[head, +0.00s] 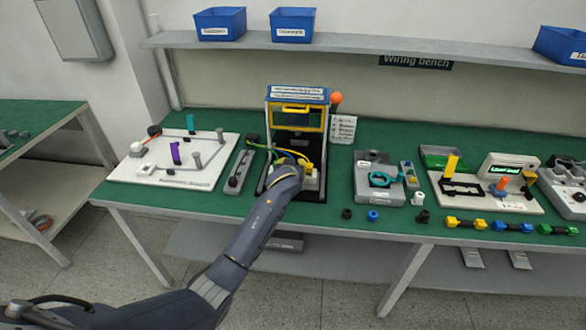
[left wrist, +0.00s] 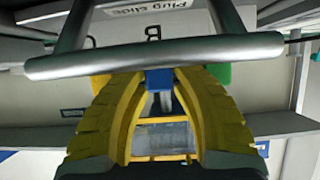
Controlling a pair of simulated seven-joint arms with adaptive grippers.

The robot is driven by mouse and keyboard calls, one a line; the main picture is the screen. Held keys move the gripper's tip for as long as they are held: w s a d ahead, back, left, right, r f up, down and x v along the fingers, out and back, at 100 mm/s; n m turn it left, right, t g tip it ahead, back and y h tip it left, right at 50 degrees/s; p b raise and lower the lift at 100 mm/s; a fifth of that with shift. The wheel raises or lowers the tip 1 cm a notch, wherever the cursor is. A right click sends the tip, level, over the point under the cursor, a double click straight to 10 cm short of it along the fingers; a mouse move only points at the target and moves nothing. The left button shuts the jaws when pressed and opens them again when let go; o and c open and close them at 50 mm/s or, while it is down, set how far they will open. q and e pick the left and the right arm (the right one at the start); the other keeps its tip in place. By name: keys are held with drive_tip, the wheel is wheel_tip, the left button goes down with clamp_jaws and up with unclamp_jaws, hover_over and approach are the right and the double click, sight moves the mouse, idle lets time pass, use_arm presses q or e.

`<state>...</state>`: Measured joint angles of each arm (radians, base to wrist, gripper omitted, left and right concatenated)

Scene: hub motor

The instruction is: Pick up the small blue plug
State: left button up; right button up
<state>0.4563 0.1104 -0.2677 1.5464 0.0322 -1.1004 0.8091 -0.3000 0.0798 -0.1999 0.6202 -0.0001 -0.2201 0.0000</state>
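In the left wrist view a small blue block, which looks like the blue plug (left wrist: 158,79), sits between the tips of my left gripper's yellow fingers (left wrist: 159,88). Both fingertips lie against its sides, with no gap that I can see. A thick silver bar crosses the view right beside the tips. In the head view my left gripper (head: 308,169) is at the foot of the yellow-framed fixture (head: 297,110); my arm hides the plug there. A small round blue piece (head: 373,216) also lies on the bench's front part. My right gripper is in neither view.
The green bench (head: 230,206) carries a white board (head: 190,178) with posts at left. A grey block with a teal ring (head: 380,179) and several coloured parts stand at right. A small black piece (head: 346,214) lies near the front edge. A shelf with blue bins runs above.

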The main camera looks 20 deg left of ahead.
use_arm(q)
clamp_jaws()
drive_tip(key=shift+r, duration=0.15)
wheel_tip(320, 180, up, 20)
idle(0.8)
